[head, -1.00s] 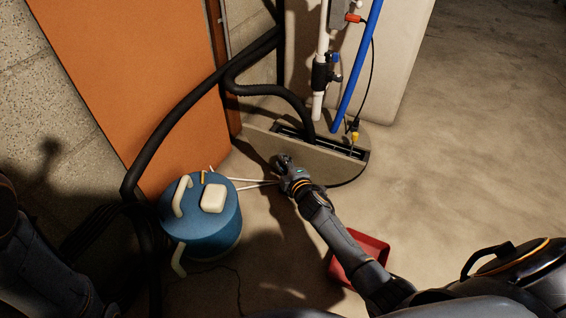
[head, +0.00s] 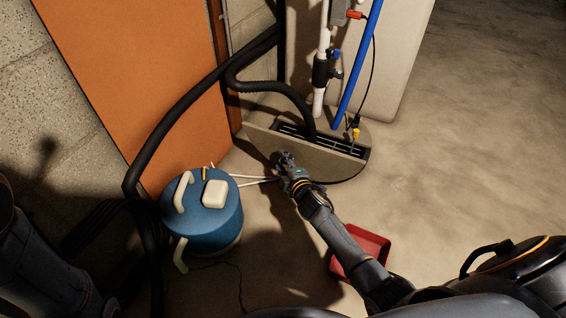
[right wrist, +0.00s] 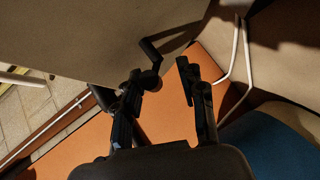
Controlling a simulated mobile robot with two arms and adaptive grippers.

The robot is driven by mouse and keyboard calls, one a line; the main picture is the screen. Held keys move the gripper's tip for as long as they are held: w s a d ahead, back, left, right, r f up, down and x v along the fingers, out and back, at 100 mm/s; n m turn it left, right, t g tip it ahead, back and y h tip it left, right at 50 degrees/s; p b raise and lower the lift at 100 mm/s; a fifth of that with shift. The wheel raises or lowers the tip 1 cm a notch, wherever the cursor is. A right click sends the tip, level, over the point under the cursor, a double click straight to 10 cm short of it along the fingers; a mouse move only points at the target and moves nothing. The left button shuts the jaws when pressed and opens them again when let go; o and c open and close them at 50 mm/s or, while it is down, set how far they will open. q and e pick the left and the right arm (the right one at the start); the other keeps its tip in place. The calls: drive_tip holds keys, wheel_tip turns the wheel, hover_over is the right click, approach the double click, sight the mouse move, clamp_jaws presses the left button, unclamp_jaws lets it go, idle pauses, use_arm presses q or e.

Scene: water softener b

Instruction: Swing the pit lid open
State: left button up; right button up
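The pit lid (head: 312,155) is a tan panel standing tilted up at the front edge of the pit. Behind it the dark pit opening with a grating (head: 322,140) is exposed. My right gripper (head: 284,158) is at the lid's near face, toward its left part. In the right wrist view the lid (right wrist: 95,35) fills the upper left, with a bent black handle (right wrist: 152,50) close to the left fingertip. My right gripper (right wrist: 165,75) has its fingers apart there; I see no grip on the handle. My left gripper is not visible.
A blue canister (head: 212,222) with pale handles stands left of my right arm. Black hoses (head: 180,120), a white pipe (head: 320,70) and a blue pipe (head: 355,70) run near the pit. A red tray (head: 370,245) lies by my right arm. Floor at right is clear.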

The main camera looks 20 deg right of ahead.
drive_tip(key=shift+r, duration=0.1)
wheel_tip(320, 180, up, 10)
drive_tip(key=shift+f, duration=0.1)
idle(0.3)
